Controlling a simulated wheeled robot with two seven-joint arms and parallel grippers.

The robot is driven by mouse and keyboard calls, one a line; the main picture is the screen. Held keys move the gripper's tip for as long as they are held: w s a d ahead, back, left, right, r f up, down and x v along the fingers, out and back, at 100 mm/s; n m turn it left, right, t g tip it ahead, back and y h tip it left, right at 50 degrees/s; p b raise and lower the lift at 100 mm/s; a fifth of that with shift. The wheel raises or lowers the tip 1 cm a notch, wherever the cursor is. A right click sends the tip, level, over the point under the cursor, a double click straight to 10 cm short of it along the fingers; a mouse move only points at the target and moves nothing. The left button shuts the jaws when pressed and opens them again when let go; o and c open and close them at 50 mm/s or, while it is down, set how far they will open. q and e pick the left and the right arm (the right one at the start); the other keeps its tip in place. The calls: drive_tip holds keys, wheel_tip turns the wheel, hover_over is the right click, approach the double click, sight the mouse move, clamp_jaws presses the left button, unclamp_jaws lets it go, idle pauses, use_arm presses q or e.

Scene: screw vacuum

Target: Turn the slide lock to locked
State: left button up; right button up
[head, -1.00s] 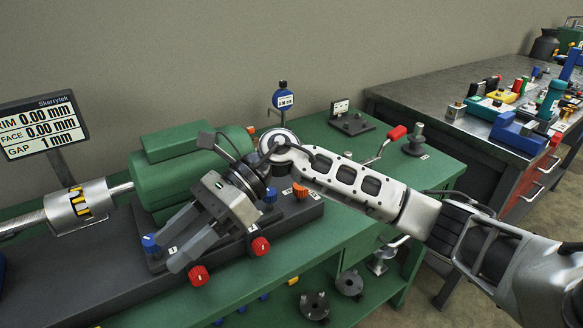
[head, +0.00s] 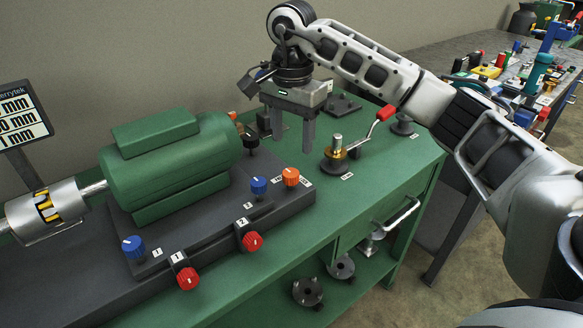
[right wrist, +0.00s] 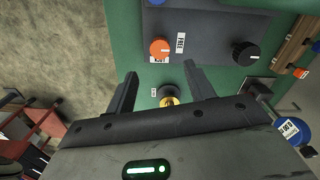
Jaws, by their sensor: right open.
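The orange knob (head: 291,177), which I take to be the slide lock, sits at the right end of the dark base beside the green motor. In the right wrist view the orange knob (right wrist: 160,49) has a label reading FREE (right wrist: 180,43) beside it and a second label partly hidden at its edge. I cannot tell clearly which label its pointer faces. My right gripper (head: 292,133) is open and empty, fingers down, above the bench behind the knob. In the right wrist view the knob lies beyond the open fingers (right wrist: 163,85), not between them. My left gripper is not in view.
A brass post with a red-handled crank (head: 338,152) stands to the right. A blue knob (head: 259,186) is close left of the orange one, a black knob (head: 250,140) behind it. Red knobs (head: 252,241) line the front. The green bench (head: 330,205) is clear around the front right.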

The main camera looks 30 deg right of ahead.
sight(292, 172)
wheel_tip(292, 172, down, 8)
drive_tip(key=shift+r, duration=0.15)
drive_tip(key=c, duration=1)
